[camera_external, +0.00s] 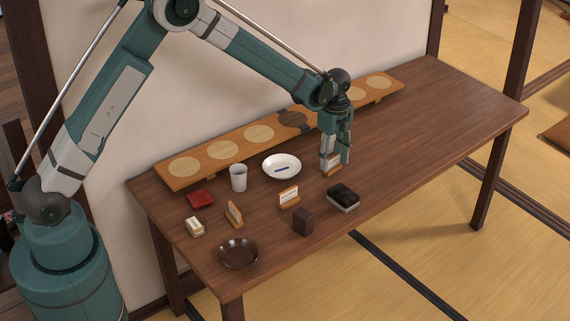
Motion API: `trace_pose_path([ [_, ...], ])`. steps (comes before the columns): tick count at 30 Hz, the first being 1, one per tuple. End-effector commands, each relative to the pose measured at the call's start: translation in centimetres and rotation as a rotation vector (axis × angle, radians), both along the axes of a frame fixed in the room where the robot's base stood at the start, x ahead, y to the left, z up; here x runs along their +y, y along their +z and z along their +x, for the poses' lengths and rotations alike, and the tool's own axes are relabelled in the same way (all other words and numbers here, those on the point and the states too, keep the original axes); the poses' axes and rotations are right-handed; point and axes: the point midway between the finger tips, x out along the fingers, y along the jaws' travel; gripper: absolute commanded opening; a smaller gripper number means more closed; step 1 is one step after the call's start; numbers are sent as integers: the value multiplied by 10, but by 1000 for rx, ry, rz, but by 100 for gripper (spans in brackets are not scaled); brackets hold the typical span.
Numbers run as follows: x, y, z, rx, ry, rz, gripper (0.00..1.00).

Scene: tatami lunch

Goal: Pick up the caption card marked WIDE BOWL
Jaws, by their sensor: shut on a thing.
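Several small caption cards in wooden stands are on the table, and their lettering is too small to read, so I cannot tell which is marked WIDE BOWL. My gripper (332,168) points down at the right of the white dish and is shut on one caption card (334,170), which its fingers partly cover. I cannot tell whether that card touches the table. A second card (289,197) stands in front of the white dish. A third card (234,213) stands further left, turned at an angle.
Near the cards are a white dish (290,161), a white cup (238,178), a red square item (200,198), a cream block (195,227), a dark bowl (238,254), a brown block (303,221) and a black-topped box (343,197). A long board (235,139) lies behind. The table's right side (440,115) is clear.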

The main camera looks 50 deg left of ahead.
Motion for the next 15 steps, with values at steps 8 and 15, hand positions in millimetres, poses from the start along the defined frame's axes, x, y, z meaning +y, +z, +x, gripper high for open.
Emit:
trace_pose_path([
  [8, 0, 1, 0, 0, 0, 0, 34],
  [15, 0, 18, 0, 0, 0, 0, 34],
])
